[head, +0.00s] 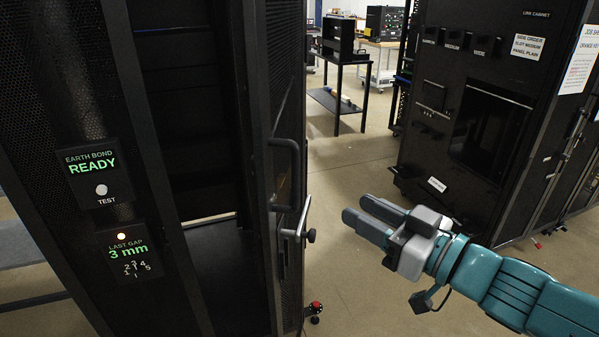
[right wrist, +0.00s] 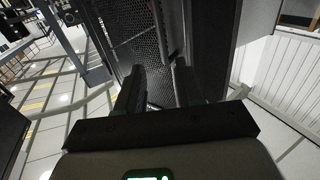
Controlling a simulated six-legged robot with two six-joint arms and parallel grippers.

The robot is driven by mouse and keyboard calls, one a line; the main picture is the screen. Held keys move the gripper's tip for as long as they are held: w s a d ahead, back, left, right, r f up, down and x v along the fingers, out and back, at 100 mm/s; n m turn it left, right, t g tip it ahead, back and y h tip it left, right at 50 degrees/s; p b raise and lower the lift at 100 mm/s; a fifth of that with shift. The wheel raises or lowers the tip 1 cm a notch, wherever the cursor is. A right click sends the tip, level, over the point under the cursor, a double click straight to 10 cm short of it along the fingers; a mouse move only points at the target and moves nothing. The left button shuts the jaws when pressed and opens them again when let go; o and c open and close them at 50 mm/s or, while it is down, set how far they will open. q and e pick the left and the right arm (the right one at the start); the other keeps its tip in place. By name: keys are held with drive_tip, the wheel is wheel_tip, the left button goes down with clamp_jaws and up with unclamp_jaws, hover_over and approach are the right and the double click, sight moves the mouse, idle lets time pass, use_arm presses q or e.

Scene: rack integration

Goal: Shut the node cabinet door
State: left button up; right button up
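The node cabinet (head: 95,130) stands at the left of the head view, its dark interior exposed. Its black perforated door (head: 294,90) stands open, seen nearly edge-on. The door carries a black pull handle (head: 296,158) and a silver lever latch (head: 301,222). My right gripper (head: 356,208) is to the right of the door, apart from it, pointing left towards the latch side. Its two fingers are spread with nothing between them. In the right wrist view the gripper (right wrist: 159,70) faces the perforated door panel (right wrist: 130,30). My left gripper is out of view.
A dark link cabinet (head: 470,100) stands at the right, behind my right arm. A black table (head: 345,95) with equipment is at the back. The floor (head: 370,170) between the cabinets is clear. The left cabinet's panel (head: 95,170) reads "EARTH BOND READY" and "LAST GAP 3 mm".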

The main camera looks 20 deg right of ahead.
sight(299, 178)
drive_tip(key=x, duration=1.5)
drive_tip(key=shift+w+f, duration=0.1)
drive_tip(key=shift+a, duration=0.1)
clamp_jaws()
